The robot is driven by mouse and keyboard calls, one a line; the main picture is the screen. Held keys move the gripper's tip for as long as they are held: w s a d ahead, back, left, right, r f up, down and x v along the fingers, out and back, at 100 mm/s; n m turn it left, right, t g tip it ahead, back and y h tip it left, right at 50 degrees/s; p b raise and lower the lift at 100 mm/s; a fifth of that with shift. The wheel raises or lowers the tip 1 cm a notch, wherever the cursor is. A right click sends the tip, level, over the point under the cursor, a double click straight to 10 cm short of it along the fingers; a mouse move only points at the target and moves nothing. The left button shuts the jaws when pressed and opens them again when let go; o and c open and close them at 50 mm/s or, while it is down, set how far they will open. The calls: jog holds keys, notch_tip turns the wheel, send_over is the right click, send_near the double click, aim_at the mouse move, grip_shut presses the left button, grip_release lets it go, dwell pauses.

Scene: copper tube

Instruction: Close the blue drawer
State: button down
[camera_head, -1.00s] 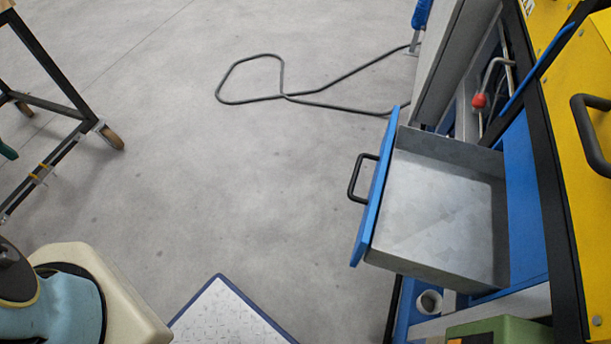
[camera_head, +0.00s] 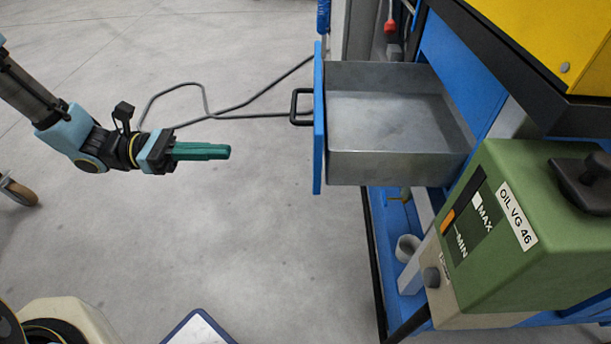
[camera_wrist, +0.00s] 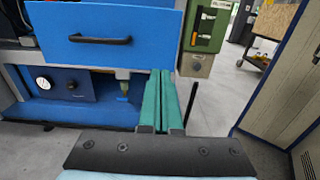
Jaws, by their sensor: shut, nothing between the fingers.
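The blue drawer (camera_head: 319,120) stands pulled out to the left from the blue workbench, its grey metal tray bare and empty. Its black handle (camera_head: 300,107) sticks out from the left side of the blue front. My gripper (camera_head: 228,152) has green fingers that are shut and empty. It points right toward the drawer front, with a clear gap between. In the wrist view the drawer front (camera_wrist: 110,55) faces the camera at the upper left, and my gripper (camera_wrist: 162,75) lies in front of its right part or just beside it.
A green oil box (camera_head: 530,225) marked OIL VG 46 stands right of the drawer, nearer the camera. A white cup (camera_head: 407,248) sits on the lower blue shelf. A dark cable (camera_head: 240,108) lies on the floor.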

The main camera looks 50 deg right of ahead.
aim_at(431, 154)
jog(key=x, duration=1.4)
jog(key=shift+s+d, duration=0.15)
jog(key=p+x, duration=0.2)
jog(key=x, duration=2)
jog(key=shift+s+d, duration=0.2)
jog(key=shift+s, duration=0.05)
jog(key=shift+s+d+r, duration=0.1)
jog(key=shift+s+d, duration=0.05)
jog(key=shift+s, duration=0.1)
